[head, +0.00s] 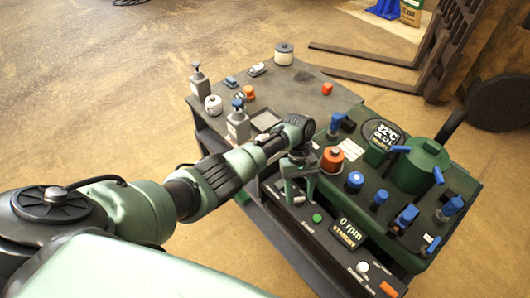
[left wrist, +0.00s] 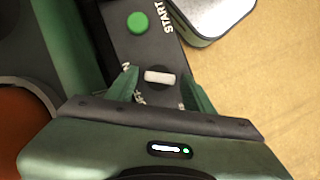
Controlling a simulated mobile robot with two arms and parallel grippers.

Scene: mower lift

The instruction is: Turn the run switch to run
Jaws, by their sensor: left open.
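The run switch (left wrist: 160,78) is a small white lever on the dark control panel (left wrist: 150,48), seen in the left wrist view. It lies crosswise between the two green fingers of my left gripper (left wrist: 160,84). The fingers are open on either side of it, with a gap visible. Panel lettering around the switch is partly hidden by the fingers and cannot be read fully. In the head view my left gripper (head: 299,193) points down at the panel's left end and hides the switch. My right gripper is not in view.
A green START button (head: 317,218) sits beside the switch. A display (head: 347,232) reads 0 rpm, STANDBY. An orange knob (head: 332,159) and blue-handled valves stand behind the panel. Bottles (head: 238,125) and small parts stand on the dark bench top.

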